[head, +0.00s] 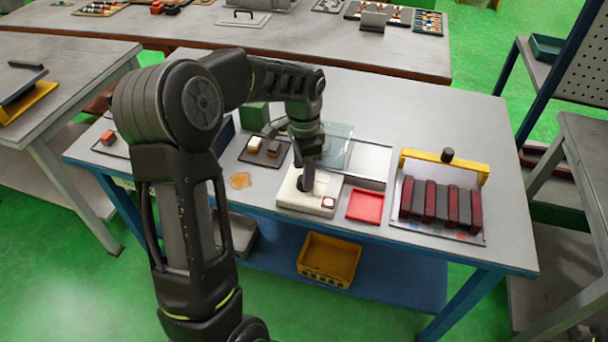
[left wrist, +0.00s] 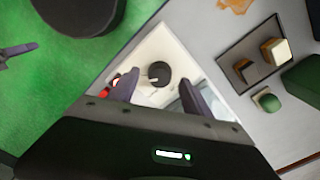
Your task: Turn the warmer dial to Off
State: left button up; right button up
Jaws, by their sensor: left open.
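The warmer (head: 290,198) is a low white box near the front edge of the blue-framed table, with a small red part at its front right corner. Its round black dial (left wrist: 159,72) has a white pointer mark and shows in the left wrist view. My left gripper (left wrist: 158,84) points down over the warmer, its two fingers apart on either side of the dial. I cannot tell whether they touch it. In the head view my left gripper (head: 307,176) hides most of the dial. My right gripper does not show.
A red tray (head: 365,205) lies right of the warmer. Further right stands a rack (head: 442,207) of dark and red bars with a yellow handle. A small tray with blocks (head: 252,160) is to the left, and a clear panel (head: 340,148) stands behind. A yellow bin (head: 328,262) sits below.

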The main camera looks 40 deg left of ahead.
pick_arm(q)
jog(key=shift+f, duration=1.35)
grip_shut()
